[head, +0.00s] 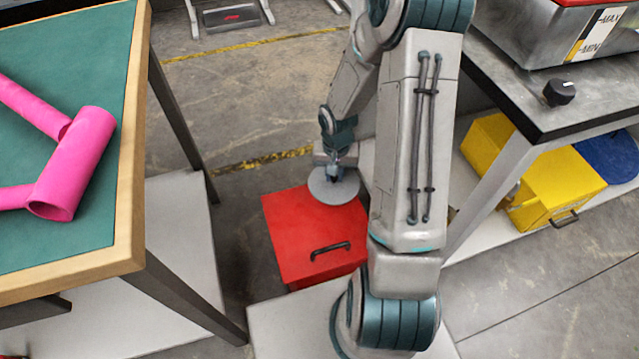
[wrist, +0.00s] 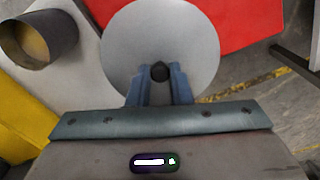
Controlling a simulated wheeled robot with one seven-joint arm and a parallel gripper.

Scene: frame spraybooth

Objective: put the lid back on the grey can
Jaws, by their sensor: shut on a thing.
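My gripper (wrist: 160,88) is shut on the black knob (wrist: 160,71) of a round light-grey lid (wrist: 160,35), with the disc held beyond the fingertips. In the head view, the lid (head: 334,188) is over the back part of the red box, and my gripper (head: 333,172) is small and partly hidden there. An open, dull grey-brown can (wrist: 62,32) shows at the upper left of the wrist view, apart from the lid, on a pale surface. I cannot make out the can in the head view, where my arm covers much of the middle.
A red box (head: 305,258) with a black handle is below the lid. A green-topped table (head: 75,245) with a pink tube frame (head: 72,165) stands at left. A dark-topped bench (head: 525,105) stands at right, with a yellow box (head: 560,185) on its lower shelf.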

